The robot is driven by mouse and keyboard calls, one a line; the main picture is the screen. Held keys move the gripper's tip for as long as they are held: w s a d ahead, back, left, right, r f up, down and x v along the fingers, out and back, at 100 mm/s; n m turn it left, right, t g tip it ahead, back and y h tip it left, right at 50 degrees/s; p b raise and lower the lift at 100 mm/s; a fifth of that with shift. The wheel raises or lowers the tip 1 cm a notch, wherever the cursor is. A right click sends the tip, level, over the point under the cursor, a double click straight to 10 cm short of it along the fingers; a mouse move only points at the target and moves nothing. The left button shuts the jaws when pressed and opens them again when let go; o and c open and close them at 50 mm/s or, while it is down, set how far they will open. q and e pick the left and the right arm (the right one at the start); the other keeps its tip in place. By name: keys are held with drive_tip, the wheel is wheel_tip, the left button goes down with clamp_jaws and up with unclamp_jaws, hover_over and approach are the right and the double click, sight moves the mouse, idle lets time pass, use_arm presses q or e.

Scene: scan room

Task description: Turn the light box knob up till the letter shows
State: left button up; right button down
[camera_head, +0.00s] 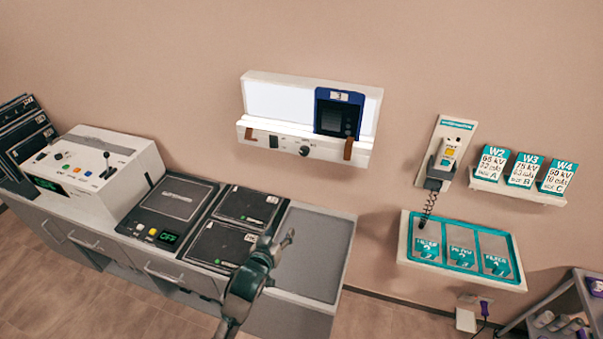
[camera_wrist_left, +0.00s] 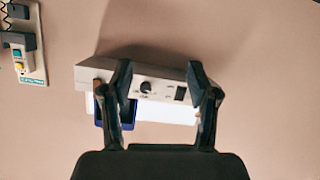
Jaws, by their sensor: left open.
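The light box (camera_head: 283,100) is mounted on the wall, with its white panel lit. A blue-framed film (camera_head: 340,113) with a "3" label stands at its right side; a letter on it cannot be made out. The dark round knob (camera_head: 304,151) is on the box's lower front edge, beside a dark switch. In the left wrist view the box appears upside down, with the knob (camera_wrist_left: 146,87) and switch (camera_wrist_left: 180,93) between my fingers. My left gripper (camera_head: 287,240) is open and empty, below the box and apart from the knob. My right gripper is out of view.
Below is a counter with a control console (camera_head: 98,168), dark cassettes (camera_head: 220,243) and a bare grey tray surface (camera_head: 310,240). To the right are a wall handset (camera_head: 448,155), a card shelf (camera_head: 520,190) and a teal filter tray (camera_head: 402,250). The wall under the box is clear.

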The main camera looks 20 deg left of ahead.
sight(303, 153)
use_arm(q)
drive_tip(key=w+r+n+t, duration=0.1)
drive_tip(key=w+r+t, duration=0.4)
drive_tip(key=r, duration=0.7)
drive_tip(key=shift+g, duration=0.7)
drive_tip(key=w, duration=1.1)
drive_tip(key=w+p, duration=0.1)
drive_tip(key=w, duration=0.4)
drive_tip(key=shift+w+d, duration=0.25)
drive_tip(key=shift+w, duration=0.15)
drive_tip(key=shift+w+d, duration=0.15)
drive_tip(key=shift+w, duration=0.3)
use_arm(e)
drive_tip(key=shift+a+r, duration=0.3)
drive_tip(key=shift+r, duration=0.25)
use_arm(q)
drive_tip(key=shift+f, duration=0.1)
clamp_jaws()
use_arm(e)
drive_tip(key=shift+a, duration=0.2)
